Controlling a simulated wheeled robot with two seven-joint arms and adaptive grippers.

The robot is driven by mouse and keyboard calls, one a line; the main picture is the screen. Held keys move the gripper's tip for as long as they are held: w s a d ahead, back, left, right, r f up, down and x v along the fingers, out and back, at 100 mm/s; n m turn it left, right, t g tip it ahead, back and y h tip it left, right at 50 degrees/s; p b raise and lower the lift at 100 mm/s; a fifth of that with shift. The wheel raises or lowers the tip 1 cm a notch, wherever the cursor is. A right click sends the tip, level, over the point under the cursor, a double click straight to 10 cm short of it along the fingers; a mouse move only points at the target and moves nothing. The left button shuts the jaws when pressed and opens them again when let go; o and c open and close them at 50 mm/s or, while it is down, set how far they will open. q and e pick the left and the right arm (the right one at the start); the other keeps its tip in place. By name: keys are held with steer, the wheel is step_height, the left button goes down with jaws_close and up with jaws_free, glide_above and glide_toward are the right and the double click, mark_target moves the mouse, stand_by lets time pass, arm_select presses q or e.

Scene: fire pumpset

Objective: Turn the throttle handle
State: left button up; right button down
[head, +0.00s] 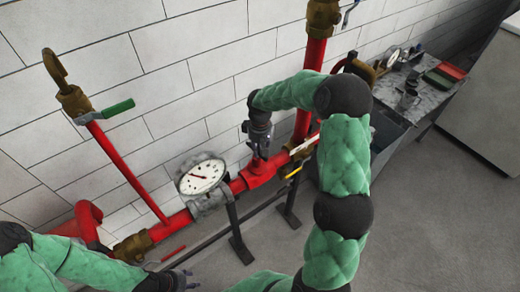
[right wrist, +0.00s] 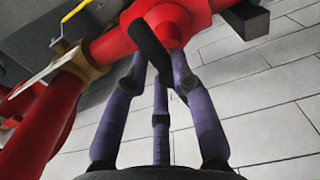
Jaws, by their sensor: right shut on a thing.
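A red pipe fitting (head: 258,174) sits on the red pipe run along the wall. It also shows at the top of the right wrist view (right wrist: 135,38), with a short black handle (right wrist: 150,52) on it that I take for the throttle handle. My right gripper (head: 260,152) reaches down onto this fitting. In the right wrist view its purple-grey fingers (right wrist: 160,78) are closed around the black handle; the exact contact is partly hidden. My left gripper (head: 184,280) is low at the left, away from the fitting, and its fingers are too small to read.
A round white gauge (head: 201,174) stands left of the fitting. A green lever (head: 118,108) is on the brass valve at the upper left. A pale lever (head: 305,148) is close to my right gripper's right. A cluttered bench (head: 405,105) stands at the right; the floor in front is clear.

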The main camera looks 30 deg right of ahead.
steer(key=c, duration=1)
jaws_free()
steer(key=shift+c, duration=0.2)
step_height(320, 180, up, 12)
